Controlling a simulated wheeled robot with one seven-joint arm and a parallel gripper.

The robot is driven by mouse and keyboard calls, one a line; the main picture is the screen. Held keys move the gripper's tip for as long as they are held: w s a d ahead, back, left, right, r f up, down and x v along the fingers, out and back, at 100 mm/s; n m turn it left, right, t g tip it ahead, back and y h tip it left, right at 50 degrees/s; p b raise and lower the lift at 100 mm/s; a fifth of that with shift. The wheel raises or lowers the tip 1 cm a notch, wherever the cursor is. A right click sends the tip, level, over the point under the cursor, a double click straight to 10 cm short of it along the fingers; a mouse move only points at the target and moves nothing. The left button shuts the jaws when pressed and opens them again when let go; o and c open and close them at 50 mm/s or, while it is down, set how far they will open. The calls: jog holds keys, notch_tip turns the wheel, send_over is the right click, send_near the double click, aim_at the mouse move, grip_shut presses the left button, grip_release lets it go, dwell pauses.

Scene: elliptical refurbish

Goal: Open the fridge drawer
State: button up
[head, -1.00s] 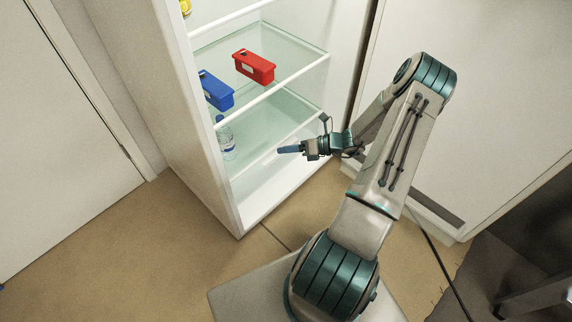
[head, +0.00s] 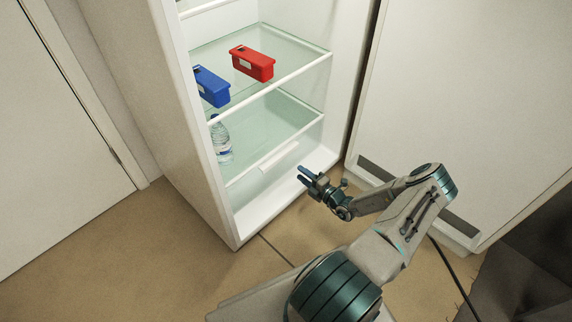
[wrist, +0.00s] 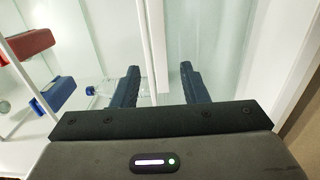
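The open fridge (head: 238,236) stands in the middle of the head view. Its drawer is low in the fridge, under the lower glass shelf, with a pale front and a wide, shallow handle (head: 279,157). The drawer looks shut. My gripper (head: 305,173) is in front of the fridge's lower part, to the right of and below the handle in the picture, and apart from it. Its two blue fingers are spread with nothing between them. In the wrist view, my gripper (wrist: 160,78) also shows open, with a white edge behind the gap; I cannot tell which edge.
A red box (head: 252,63) and a blue box (head: 212,87) sit on the upper glass shelf. A water bottle (head: 221,143) stands on the lower shelf at left. The fridge door (head: 455,110) is swung open at right. Floor in front is clear.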

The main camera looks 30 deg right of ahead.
aim_at(282, 159)
jog(key=b+x, duration=0.2)
jog(key=x, duration=0.7)
jog(key=shift+w+b, duration=0.2)
jog(key=shift+b, duration=0.15)
